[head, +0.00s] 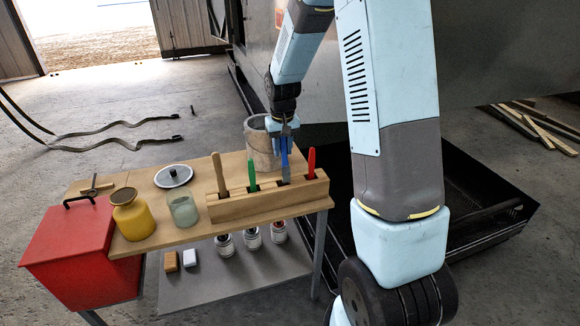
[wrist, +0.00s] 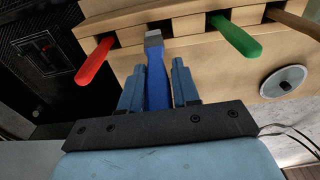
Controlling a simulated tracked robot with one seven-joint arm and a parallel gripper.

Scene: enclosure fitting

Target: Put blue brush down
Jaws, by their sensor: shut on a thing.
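The blue brush (head: 284,160) is upright in my gripper (head: 283,135), at the wooden rack (head: 245,205) on the table. Its lower end is at a rack slot between the green and red handles. I cannot tell how deep it sits. In the wrist view, the blue handle (wrist: 157,92) lies between the two fingers of my gripper (wrist: 157,75), with a grey metal part showing beyond it by the rack edge (wrist: 130,60). My gripper is shut on the handle.
The rack also holds a green handle (head: 251,175), a red handle (head: 311,160) and a wooden handle (head: 219,172). A bucket (head: 262,150) stands close behind. A glass jar (head: 183,211), yellow pot (head: 133,218) and lid (head: 173,176) are left of the rack.

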